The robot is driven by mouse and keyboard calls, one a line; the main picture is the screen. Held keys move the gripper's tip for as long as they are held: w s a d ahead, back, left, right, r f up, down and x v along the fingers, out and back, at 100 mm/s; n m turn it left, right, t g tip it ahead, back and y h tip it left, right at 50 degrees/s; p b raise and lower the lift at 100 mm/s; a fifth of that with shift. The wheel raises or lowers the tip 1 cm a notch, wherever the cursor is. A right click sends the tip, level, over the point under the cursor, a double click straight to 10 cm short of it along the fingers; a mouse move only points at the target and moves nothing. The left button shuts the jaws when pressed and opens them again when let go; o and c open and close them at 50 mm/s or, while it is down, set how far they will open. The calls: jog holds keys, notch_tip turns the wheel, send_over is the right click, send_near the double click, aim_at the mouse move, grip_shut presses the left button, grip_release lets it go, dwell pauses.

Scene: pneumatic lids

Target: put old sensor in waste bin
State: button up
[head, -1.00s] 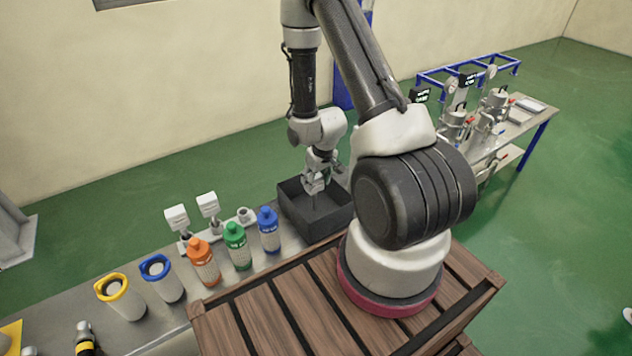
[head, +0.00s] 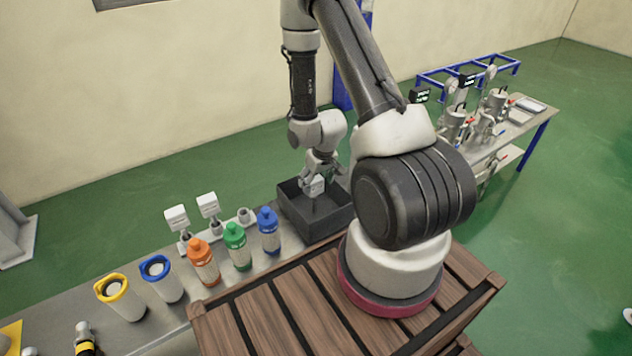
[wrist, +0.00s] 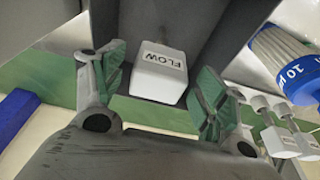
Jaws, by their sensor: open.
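The old sensor is a white block (head: 314,186) at the mouth of the dark grey waste bin (head: 322,231). In the wrist view the sensor (wrist: 159,75) carries the label "FLOW" and sits between my two fingers, with gaps on both sides. My gripper (head: 321,170) is open, pointing down over the bin. The bin's dark wall (wrist: 228,38) shows behind the sensor in the wrist view. I cannot tell whether the sensor touches the bin's floor; its lower part is hidden.
Left of the bin on the metal bench stand blue (head: 268,232), green (head: 236,246) and orange (head: 203,262) bottles. Two white sensor heads (head: 177,218) stand behind them. Cups with yellow (head: 120,298) and blue (head: 161,280) rims stand further left.

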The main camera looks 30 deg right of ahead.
jog(key=s+r+h, duration=0.1)
jog(key=s+r, duration=0.2)
jog(key=r, duration=1.2)
jog(key=s+r, duration=0.4)
jog(key=r, duration=1.1)
jog(key=s+a+r, duration=0.2)
jog(key=s+r, duration=0.4)
jog(key=s, duration=0.2)
jog(key=s+a+r+t+y, duration=0.1)
jog(key=s+a+r, duration=0.2)
jog(key=s+r, duration=0.4)
jog(key=shift+s, duration=0.7)
